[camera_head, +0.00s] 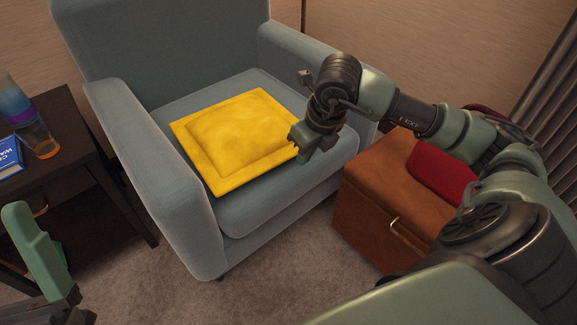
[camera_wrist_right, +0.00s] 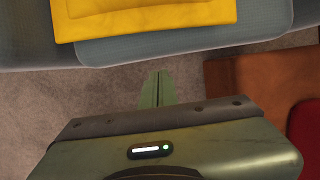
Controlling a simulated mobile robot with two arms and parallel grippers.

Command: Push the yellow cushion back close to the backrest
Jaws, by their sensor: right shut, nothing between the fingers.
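The yellow cushion (camera_head: 235,138) lies flat on the seat of a grey-blue armchair (camera_head: 300,185), turned slightly to the chair. A strip of bare seat shows between it and the backrest (camera_head: 160,45). My right gripper (camera_head: 297,146) is beside the cushion's right front corner, its fingers shut and empty; I cannot tell whether it touches. In the right wrist view the shut fingertips (camera_wrist_right: 158,76) point toward the cushion (camera_wrist_right: 150,20), with a visible gap in the picture. Part of my left gripper (camera_head: 38,250) shows at the lower left; its jaw state is unclear.
The armrests (camera_head: 160,175) flank the seat. A dark side table (camera_head: 75,140) with a blue box (camera_head: 8,157) and a colourful glass (camera_head: 30,125) stands left. A brown leather box (camera_head: 375,195) with a red cushion (camera_head: 440,170) stands right. Carpet (camera_head: 290,265) lies in front.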

